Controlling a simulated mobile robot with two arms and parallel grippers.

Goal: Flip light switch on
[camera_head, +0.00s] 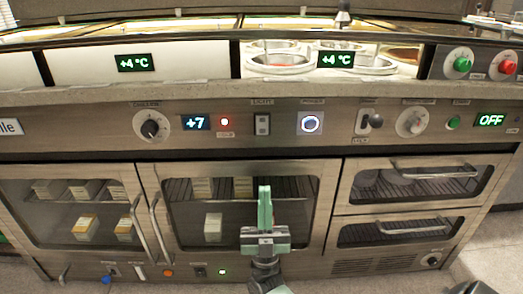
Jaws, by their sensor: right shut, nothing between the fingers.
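The light switch (262,124) is a small upright metal plate with a dark rocker, set in the control panel under a label that seems to read LIGHT. It sits between the +7 display (196,123) and a glowing round button (310,123). I cannot tell which way the rocker is tipped. My right gripper (264,193) is shut and empty, its fingers pointing up. It appears below the switch in the picture, in front of the middle glass door, apart from the switch. My left gripper is not in view.
A dial (153,128) is left of the display. A lever (376,121), another dial (411,123) and a green button (453,123) are to the right. Door handles (160,225) stick out below the panel. The steel counter edge (250,92) runs above it.

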